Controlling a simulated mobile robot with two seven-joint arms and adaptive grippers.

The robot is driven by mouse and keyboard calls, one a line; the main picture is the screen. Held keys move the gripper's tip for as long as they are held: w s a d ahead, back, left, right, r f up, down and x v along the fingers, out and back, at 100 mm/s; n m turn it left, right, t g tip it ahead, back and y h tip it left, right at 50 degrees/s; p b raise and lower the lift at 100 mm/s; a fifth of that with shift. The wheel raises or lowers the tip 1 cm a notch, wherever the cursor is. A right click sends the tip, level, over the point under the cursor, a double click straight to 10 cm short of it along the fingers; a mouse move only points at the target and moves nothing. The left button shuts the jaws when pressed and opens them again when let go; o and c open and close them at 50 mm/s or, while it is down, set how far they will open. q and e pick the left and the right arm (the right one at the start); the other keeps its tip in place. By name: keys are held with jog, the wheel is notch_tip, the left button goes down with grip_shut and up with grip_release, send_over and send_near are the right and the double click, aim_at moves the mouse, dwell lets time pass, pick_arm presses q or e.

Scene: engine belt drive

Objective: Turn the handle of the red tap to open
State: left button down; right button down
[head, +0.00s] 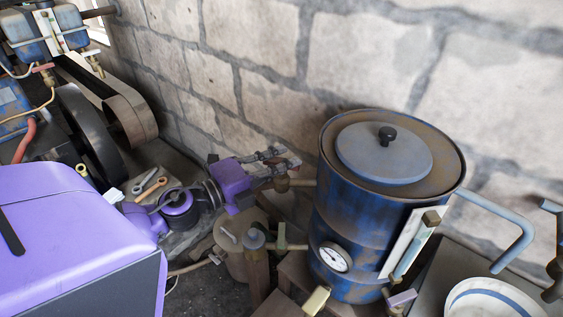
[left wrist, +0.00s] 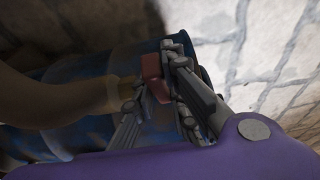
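The red tap's handle (left wrist: 155,76) is a small red block in the left wrist view. It lies between the converging fingers of my left gripper (left wrist: 155,88), which look shut on it. A tan pipe (left wrist: 70,97) passes close beside them. In the head view my left gripper (head: 286,163) reaches from the left to a brown pipe fitting (head: 300,183) on the left side of the blue drum (head: 330,205). The red handle is mostly hidden by the fingers there. My right gripper is not in view.
A white bowl (head: 490,300) is at right. A stone wall (head: 350,60) stands behind. A belt wheel (head: 92,130) is at left.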

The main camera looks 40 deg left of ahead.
pick_arm(q)
jog(key=n+y+p, duration=0.1)
jog(key=p, duration=0.1)
jog(key=r+n+t+y+p, duration=0.1)
jog(key=y+p, duration=0.1)
jog(key=shift+y, duration=0.3)
jog(key=shift+f+n+y+p, duration=0.15)
jog(key=shift+n+y+p, duration=0.15)
jog(key=shift+n+p, duration=0.2)
jog(key=shift+f+y, duration=0.2)
jog(key=shift+y, duration=0.1)
jog(key=shift+f, duration=0.2)
jog(key=c, duration=1.8)
grip_release()
jog(key=shift+o, duration=0.2)
jog(key=shift+s, duration=0.1)
jog(key=s, duration=1.2)
jog(key=shift+a, duration=0.4)
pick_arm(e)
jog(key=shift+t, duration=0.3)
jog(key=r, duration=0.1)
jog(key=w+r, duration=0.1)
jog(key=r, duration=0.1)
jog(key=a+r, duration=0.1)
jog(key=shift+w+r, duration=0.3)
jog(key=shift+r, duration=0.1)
pick_arm(q)
jog(key=shift+w+a, duration=0.1)
